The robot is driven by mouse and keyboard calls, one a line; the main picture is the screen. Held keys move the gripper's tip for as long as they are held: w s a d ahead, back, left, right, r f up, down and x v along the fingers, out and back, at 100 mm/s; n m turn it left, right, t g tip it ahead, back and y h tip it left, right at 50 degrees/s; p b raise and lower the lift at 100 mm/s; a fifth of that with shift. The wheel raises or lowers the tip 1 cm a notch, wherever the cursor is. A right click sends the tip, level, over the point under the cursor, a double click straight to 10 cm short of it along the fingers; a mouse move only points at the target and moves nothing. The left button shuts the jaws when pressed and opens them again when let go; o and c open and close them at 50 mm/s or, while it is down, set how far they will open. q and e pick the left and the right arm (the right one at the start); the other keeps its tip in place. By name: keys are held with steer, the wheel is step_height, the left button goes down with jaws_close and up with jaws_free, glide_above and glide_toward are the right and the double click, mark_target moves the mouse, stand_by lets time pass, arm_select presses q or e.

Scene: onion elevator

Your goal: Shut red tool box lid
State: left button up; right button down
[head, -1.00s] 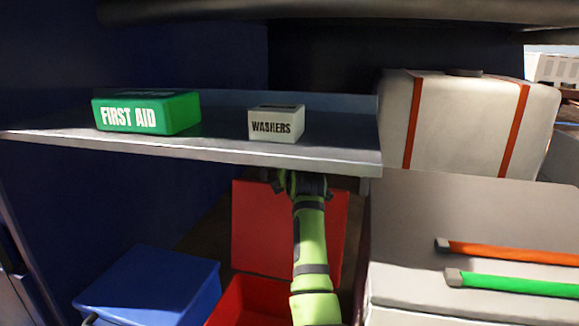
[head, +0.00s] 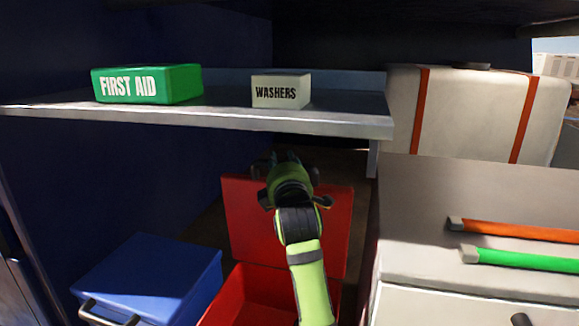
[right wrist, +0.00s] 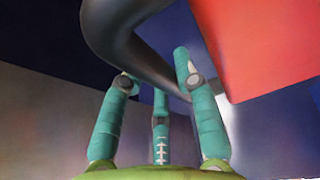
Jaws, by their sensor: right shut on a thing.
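The red tool box (head: 255,298) stands low in the middle of the head view with its lid (head: 245,225) raised at the back. My right gripper (head: 287,158) reaches over the lid's top edge, and my arm hides part of the lid and box. In the right wrist view my right gripper's teal fingers (right wrist: 157,72) are at a dark curved bar, which looks like the lid handle (right wrist: 135,45). The fingers are shut on it, though the contact is partly hidden. The red lid also shows in the right wrist view (right wrist: 265,45), to the right of the fingers. My left gripper is not in view.
A shelf (head: 215,122) above the lid carries a green first aid box (head: 147,84) and a washers box (head: 280,91). A closed blue box (head: 150,275) stands left of the red one. A pale drawer unit (head: 450,300) stands close on the right.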

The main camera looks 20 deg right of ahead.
steer(key=s+a+f+n+t+b, duration=0.1)
steer(key=s+a+f+t+b, duration=0.1)
steer(key=s+a+b, duration=0.3)
steer(key=shift+s+a+f+n+t, duration=0.15)
steer(key=shift+s+f+n+t, duration=0.35)
steer(key=shift+s, duration=0.6)
steer(key=shift+r, duration=0.2)
